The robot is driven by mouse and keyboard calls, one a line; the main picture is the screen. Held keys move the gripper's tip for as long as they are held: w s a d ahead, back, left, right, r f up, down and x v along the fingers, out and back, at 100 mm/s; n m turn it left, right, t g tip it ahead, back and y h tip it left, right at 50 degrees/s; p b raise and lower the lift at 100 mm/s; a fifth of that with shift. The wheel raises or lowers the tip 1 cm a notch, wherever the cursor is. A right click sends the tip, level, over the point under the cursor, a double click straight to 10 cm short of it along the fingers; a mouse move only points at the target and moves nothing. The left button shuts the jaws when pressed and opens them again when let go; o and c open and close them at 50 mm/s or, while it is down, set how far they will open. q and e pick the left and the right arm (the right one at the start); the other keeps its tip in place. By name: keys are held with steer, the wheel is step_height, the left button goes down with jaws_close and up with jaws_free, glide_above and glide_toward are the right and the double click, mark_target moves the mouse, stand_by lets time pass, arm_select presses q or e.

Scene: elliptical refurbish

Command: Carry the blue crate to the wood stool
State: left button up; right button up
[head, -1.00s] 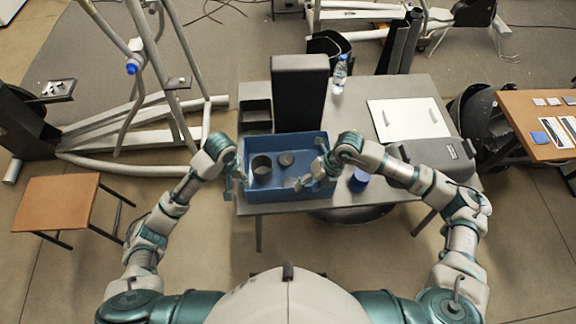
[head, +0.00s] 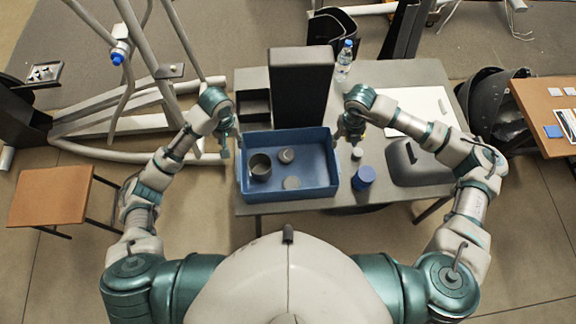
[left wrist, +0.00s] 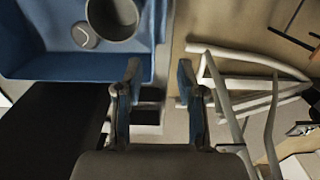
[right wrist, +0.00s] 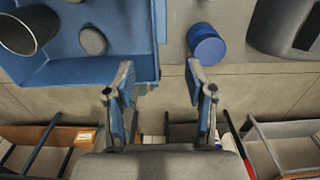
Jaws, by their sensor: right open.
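The blue crate (head: 325,187) sits on the grey table in the head view. It holds a dark grey cup (head: 260,168) and two small grey round pieces (head: 286,155) (head: 292,183). The wood stool (head: 50,195) stands on the floor at the far left. My left gripper (head: 226,148) is at the crate's left side; in the left wrist view its fingers (left wrist: 158,72) are apart, with the crate's wall edge between them in the picture. My right gripper (head: 350,135) is at the crate's right side; its fingers (right wrist: 160,70) are also apart around the wall line. I cannot tell contact.
A blue round container (head: 363,178) and a small white piece (head: 357,153) are right of the crate. A tall black block (head: 301,88) stands behind it. A bottle (head: 345,62) is at the back. Exercise-machine frames (head: 125,125) lie behind the stool.

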mark_target(336, 163)
arm_select(q)
step_height(336, 163, down, 17)
steer(key=shift+w+f, duration=0.1)
steer(key=shift+f, duration=0.1)
arm_select(e)
step_height(336, 163, down, 18)
steer(key=shift+r, duration=0.2)
steer(key=shift+w, duration=0.1)
arm_select(q)
steer(key=c, duration=0.6)
arm_select(e)
steer(key=c, duration=0.6)
arm_select(q)
jaws_close()
arm_select(e)
jaws_close()
steer(key=shift+r, duration=0.1)
